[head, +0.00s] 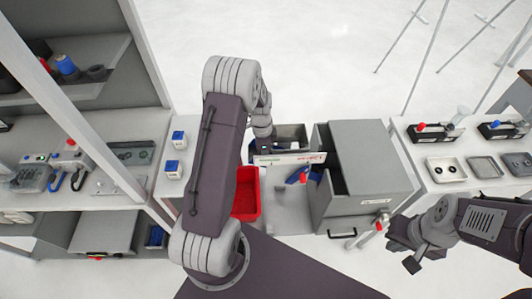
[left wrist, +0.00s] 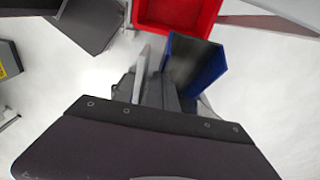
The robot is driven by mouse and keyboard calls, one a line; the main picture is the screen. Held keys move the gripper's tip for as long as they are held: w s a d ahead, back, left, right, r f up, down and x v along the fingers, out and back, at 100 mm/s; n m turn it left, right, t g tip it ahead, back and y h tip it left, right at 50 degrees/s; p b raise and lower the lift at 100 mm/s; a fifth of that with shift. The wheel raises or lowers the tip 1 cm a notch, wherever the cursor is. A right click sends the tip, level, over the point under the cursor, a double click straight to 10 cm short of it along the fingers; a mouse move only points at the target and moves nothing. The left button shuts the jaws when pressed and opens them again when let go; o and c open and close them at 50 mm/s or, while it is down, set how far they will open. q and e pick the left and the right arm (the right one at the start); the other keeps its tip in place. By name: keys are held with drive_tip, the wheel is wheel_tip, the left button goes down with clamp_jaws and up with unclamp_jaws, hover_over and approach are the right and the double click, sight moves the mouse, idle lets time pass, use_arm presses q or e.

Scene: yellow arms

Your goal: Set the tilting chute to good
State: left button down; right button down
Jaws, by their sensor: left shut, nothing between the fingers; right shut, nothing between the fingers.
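The chute station stands at the middle of the bench in the head view. A white sign plate (head: 290,158) there has green marking at its left and red lettering at its right. A red-tipped handle (head: 304,175) shows just below it. The chute itself is mostly hidden, so its tilt cannot be told. A red bin (head: 247,193) stands left of the handle; it also shows in the left wrist view (left wrist: 178,28), beside a blue bin (left wrist: 207,65). My left gripper (left wrist: 152,75) is shut and empty, near the bins. My right gripper (head: 404,254) is shut and empty, apart from the station at lower right.
A grey cabinet (head: 362,165) with a drawer stands right of the sign. A shelf unit (head: 75,95) fills the left side. Small trays (head: 446,170) lie on the right bench. My left arm hides part of the middle bench.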

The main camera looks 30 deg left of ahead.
use_arm(q)
drive_tip(key=s+a+f+b, duration=0.4)
drive_tip(key=a+f+b, duration=0.3)
drive_tip(key=f, duration=0.4)
drive_tip(key=shift+s+b, duration=0.2)
drive_tip(key=shift+b, duration=0.65)
wheel_tip(320, 180, up, 9)
drive_tip(key=shift+s+a, duration=0.15)
drive_tip(key=shift+a, duration=0.15)
idle(0.3)
